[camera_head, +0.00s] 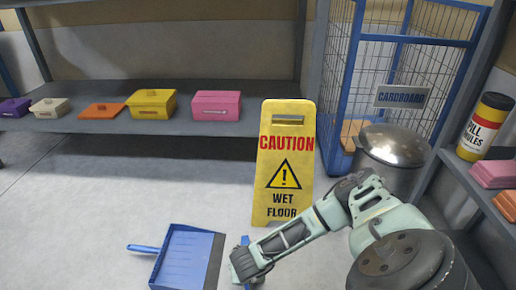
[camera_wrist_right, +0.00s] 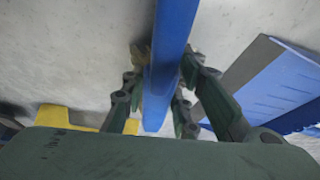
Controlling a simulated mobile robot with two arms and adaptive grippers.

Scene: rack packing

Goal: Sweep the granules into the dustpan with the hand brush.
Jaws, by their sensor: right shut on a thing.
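The blue dustpan (camera_head: 185,258) lies on the floor at lower centre-left, its handle (camera_head: 143,248) pointing left and its dark lip facing right. My right gripper (camera_head: 245,266) is low over the floor just right of the dustpan. It is shut on a long blue handle, apparently the hand brush (camera_head: 245,241), which also runs between the fingers in the right wrist view (camera_wrist_right: 170,50). The brush's bristles cannot be made out. The dustpan also shows at the right of the wrist view (camera_wrist_right: 265,85). I cannot make out any granules. My left gripper is out of view.
A yellow wet-floor sign (camera_head: 284,170) stands just behind my right arm. A metal bin (camera_head: 391,158) and blue cage (camera_head: 345,90) stand at the back right. A low shelf (camera_head: 60,122) holds several coloured boxes. A granules canister (camera_head: 484,127) stands on the right shelf. The left floor is clear.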

